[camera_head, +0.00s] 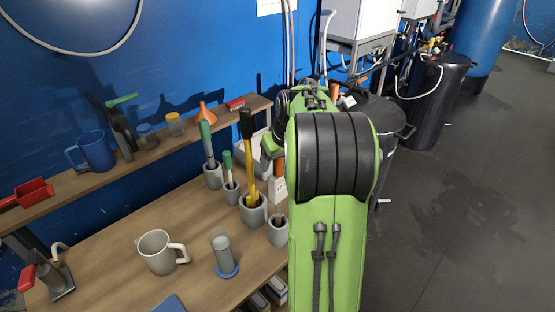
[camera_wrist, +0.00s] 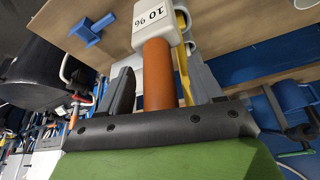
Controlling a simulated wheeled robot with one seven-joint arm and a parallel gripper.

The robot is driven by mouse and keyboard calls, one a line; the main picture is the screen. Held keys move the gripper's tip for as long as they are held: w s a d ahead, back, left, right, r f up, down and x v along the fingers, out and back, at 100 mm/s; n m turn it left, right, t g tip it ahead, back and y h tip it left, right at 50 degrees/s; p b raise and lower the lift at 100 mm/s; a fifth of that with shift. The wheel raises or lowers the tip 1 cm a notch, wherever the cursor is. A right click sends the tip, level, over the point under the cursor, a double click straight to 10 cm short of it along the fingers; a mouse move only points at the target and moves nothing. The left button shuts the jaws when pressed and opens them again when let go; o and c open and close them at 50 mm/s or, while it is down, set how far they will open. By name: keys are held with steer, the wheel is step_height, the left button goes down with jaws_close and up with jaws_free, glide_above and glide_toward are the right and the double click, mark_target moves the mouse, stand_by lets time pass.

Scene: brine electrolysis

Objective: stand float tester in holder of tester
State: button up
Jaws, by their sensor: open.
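Which thing is the tester's holder is not clear. A small blue stand (camera_wrist: 88,31) is on the table in the wrist view.
Grey pots (camera_head: 252,212) hold a yellow tool (camera_head: 250,185) and green-handled tools (camera_head: 205,137) close to my arm. A white mug (camera_head: 157,252) and a clear cylinder with a blue base (camera_head: 224,254) stand on the table. A shelf (camera_head: 70,195) runs along the wall.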

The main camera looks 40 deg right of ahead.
steer(key=p+v, duration=0.3)
steer(key=v, duration=1.2)
steer(key=shift+s+r+p, duration=0.2)
steer(key=shift+r+p, duration=0.15)
steer(key=shift+a, duration=0.15)
steer(key=s+a+n, duration=0.1)
steer(key=s+a, duration=0.1)
steer(key=a, duration=1.1)
steer(key=s+a+f+n, duration=0.1)
steer(key=s+a+f, duration=0.2)
steer(key=s+a, duration=0.2)
steer(key=s+a+f+n+t+y, duration=0.1)
steer(key=s+a+f, duration=0.3)
steer(key=s+a, duration=0.2)
steer(key=shift+s+a+f, duration=0.3)
steer(key=shift+s, duration=0.6)
